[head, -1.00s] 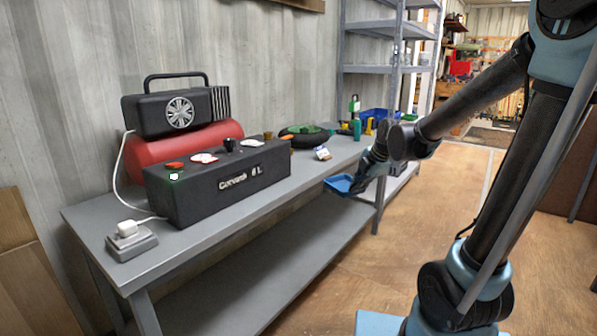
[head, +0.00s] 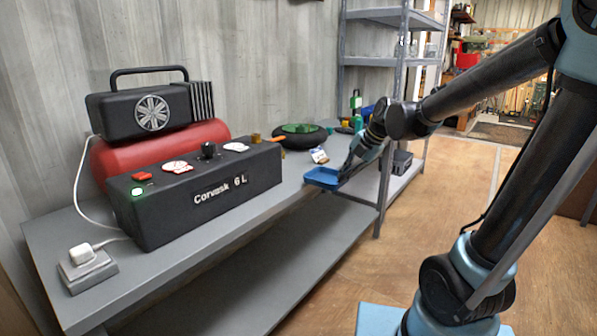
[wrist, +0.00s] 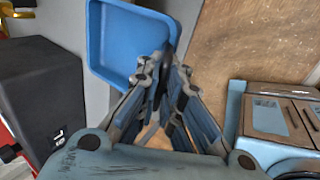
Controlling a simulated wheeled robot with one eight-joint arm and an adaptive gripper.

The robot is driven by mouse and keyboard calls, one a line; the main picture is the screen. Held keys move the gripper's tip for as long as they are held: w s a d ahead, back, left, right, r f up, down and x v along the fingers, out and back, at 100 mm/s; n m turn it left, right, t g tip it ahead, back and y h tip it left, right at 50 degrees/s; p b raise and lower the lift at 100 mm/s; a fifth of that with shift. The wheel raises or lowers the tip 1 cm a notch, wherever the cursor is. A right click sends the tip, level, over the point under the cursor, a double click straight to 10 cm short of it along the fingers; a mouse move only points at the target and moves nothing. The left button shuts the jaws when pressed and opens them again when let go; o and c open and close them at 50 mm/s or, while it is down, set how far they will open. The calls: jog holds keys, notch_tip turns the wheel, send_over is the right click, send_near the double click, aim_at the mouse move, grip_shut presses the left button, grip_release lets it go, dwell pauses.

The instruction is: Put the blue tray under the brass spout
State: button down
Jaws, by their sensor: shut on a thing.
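My gripper (head: 346,170) is shut on the tray's right side. In the wrist view the tray (wrist: 125,40) looks empty, and its rim is pinched between the fingertips (wrist: 167,68). A small brass piece (head: 256,137), possibly the brass spout, shows at the right end of the black Corvask box (head: 205,195). A brass-coloured part (wrist: 18,8) also shows in the wrist view's top left corner. The tray is apart from it, to its right.
The box stands on the grey bench (head: 150,280), before a red tank (head: 115,160). A black ring with green inside (head: 300,135) and a small white-and-blue packet (head: 319,155) lie behind the tray. A grey shelf rack (head: 395,60) stands beyond.

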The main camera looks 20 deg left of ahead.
send_over(321, 177)
jog(key=a, duration=0.4)
jog(key=shift+w+d, duration=0.15)
jog(key=shift+d, duration=0.1)
jog(key=a, duration=0.1)
jog(key=w+a, duration=0.1)
jog(key=shift+a+f, duration=0.35)
jog(key=shift+f, duration=0.45)
jog(key=c, duration=1.8)
grip_release()
jog(key=shift+o, duration=0.2)
jog(key=shift+d+r, duration=0.1)
